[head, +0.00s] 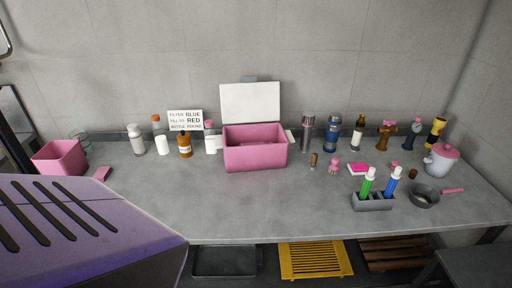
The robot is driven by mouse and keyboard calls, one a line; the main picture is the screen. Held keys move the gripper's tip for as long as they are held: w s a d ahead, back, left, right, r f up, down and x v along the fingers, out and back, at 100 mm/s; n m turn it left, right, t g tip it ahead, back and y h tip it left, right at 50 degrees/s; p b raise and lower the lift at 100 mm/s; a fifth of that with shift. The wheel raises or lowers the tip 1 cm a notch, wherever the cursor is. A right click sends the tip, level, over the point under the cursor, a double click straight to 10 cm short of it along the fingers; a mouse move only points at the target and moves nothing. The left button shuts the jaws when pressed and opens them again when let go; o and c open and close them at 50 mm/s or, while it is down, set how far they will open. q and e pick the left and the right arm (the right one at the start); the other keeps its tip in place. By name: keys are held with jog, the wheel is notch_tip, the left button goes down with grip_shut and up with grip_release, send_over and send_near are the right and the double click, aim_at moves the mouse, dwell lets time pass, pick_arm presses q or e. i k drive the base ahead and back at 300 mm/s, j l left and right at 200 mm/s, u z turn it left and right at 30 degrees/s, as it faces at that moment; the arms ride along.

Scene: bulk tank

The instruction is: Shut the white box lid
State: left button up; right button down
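The box has a pink body (256,158) and stands near the middle of the grey counter, toward its back. Its white lid (250,103) stands open, roughly upright at the back edge of the body, with its broad white face toward me. The box's open top shows, but I cannot make out its contents clearly. Neither of my grippers is in the head view, and nothing touches the lid from the front.
The grey counter (270,210) is clear in front of the box. White bottles (136,140) and a brown bottle (184,146) stand left; a dark flask (307,134) stands close right. A marker holder (373,203) sits front right. A purple slotted casing (75,225) fills the lower left.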

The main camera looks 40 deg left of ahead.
aim_at(251, 100)
jog(key=i+j+u, duration=0.15)
jog(key=u, duration=0.3)
jog(key=i+j+u, duration=0.1)
jog(key=u, duration=0.35)
jog(key=i+u, duration=0.25)
jog(key=u, duration=0.2)
